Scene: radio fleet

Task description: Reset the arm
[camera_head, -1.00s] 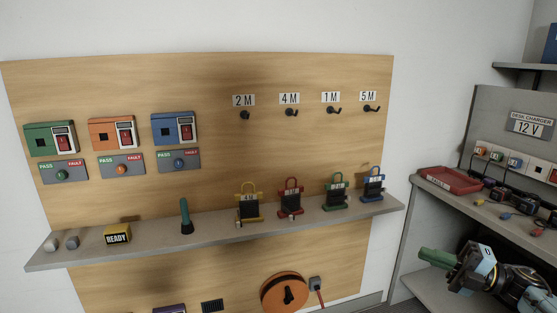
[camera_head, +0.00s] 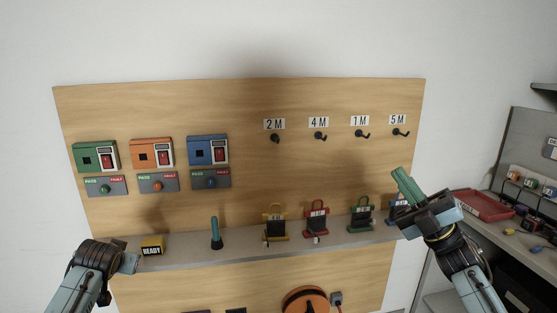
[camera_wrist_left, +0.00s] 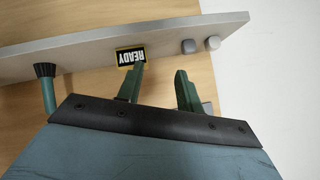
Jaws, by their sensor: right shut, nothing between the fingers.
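My right gripper (camera_head: 403,184) is shut and empty in the head view. Its green fingers point up and to the left in front of the wooden board, and its arm partly covers the blue radio-like unit (camera_head: 396,208) on the shelf. My left gripper shows in the left wrist view (camera_wrist_left: 160,82) with its green fingers apart and nothing between them. In that view the yellow-and-black READY block (camera_wrist_left: 131,57) lies just beyond one finger. In the head view the left arm comes up at lower left, beside the READY block (camera_head: 152,245). The left fingers are hidden there.
A shelf (camera_head: 255,254) crosses the wooden board (camera_head: 240,105). Empty labelled hooks are above. A red tray (camera_head: 484,205) stands at right.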

